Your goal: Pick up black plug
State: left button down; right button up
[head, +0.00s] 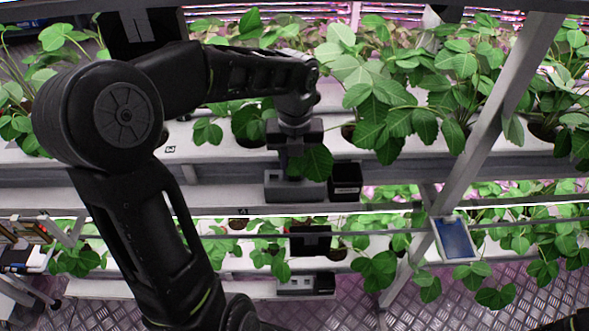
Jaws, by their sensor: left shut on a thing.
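My left gripper (293,160) points down at the front edge of the upper planting shelf, with a green leaf partly over its fingers. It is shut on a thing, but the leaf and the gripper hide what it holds. A grey box (293,190) is right below the fingers. A black block (346,180) sits against the right end of this box; I cannot tell whether it is the plug. My right gripper is out of view.
Leafy strawberry plants (370,90) crowd the upper shelf around the gripper. A slanted metal post (480,125) with a blue-faced panel (455,240) stands to the right. On the lower level are a black box (310,240) and another grey box (295,285).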

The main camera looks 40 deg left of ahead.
aim_at(295, 171)
pick_arm(q)
jog(key=shift+r, duration=0.15)
jog(key=shift+r, duration=0.55)
jog(key=shift+r+b, duration=0.4)
jog(key=shift+r, duration=0.55)
jog(key=s+d+b, duration=0.4)
jog(key=s+d, duration=0.7)
jog(key=s, duration=0.3)
jog(key=shift+s+b, duration=0.2)
jog(key=shift+b, duration=0.15)
jog(key=shift+a+r, duration=0.1)
jog(key=shift+r, duration=0.05)
